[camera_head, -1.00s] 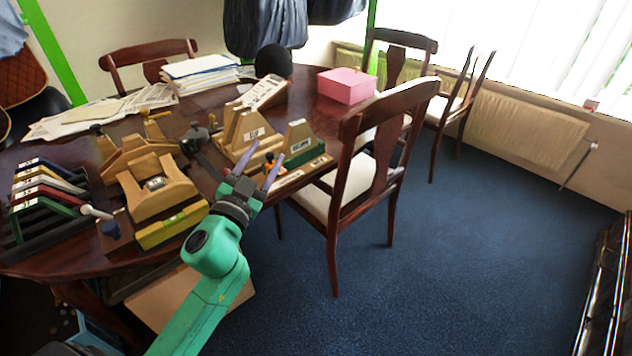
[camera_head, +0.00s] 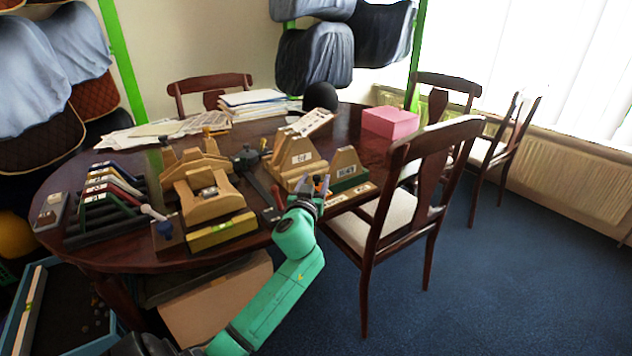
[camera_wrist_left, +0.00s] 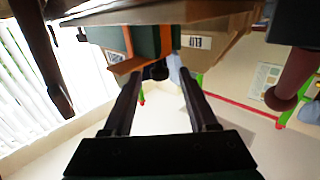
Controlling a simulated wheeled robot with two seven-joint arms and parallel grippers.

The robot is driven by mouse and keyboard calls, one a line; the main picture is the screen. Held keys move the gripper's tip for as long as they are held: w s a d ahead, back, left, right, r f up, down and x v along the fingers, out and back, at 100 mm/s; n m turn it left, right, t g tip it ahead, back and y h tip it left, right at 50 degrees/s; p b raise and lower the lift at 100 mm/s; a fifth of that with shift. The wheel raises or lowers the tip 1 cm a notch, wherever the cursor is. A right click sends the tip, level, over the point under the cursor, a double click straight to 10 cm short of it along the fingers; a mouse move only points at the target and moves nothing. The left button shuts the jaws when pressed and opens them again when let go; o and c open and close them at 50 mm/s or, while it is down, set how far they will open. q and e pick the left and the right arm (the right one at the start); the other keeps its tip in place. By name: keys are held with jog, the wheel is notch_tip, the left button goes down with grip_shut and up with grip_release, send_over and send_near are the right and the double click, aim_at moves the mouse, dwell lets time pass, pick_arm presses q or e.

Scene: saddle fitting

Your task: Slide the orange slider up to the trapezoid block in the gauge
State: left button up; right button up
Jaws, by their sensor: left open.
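My left gripper (camera_head: 316,186) is open at the near table edge, in front of the gauge. Its two dark fingers (camera_wrist_left: 160,78) stand apart with nothing between them in the left wrist view. The orange slider (camera_wrist_left: 126,64) shows there just beyond the left fingertip, against a dark green part of the gauge (camera_wrist_left: 152,40); I cannot tell whether they touch. In the head view the slider is mostly hidden by the fingers. A pale wooden trapezoid block (camera_head: 346,158) stands at the gauge, above its green part. My right gripper is not in view.
A larger stepped wooden block (camera_head: 292,158) stands left of the gauge. A wooden saddle-shaped fixture (camera_head: 208,200) and a rack of coloured plates (camera_head: 108,195) are farther left. A chair (camera_head: 390,205) stands close on the right. A pink box (camera_head: 390,122) lies behind.

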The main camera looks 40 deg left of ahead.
pick_arm(q)
jog(key=shift+w+a, duration=0.2)
jog(key=shift+w, duration=0.15)
grip_shut()
dwell(1.2)
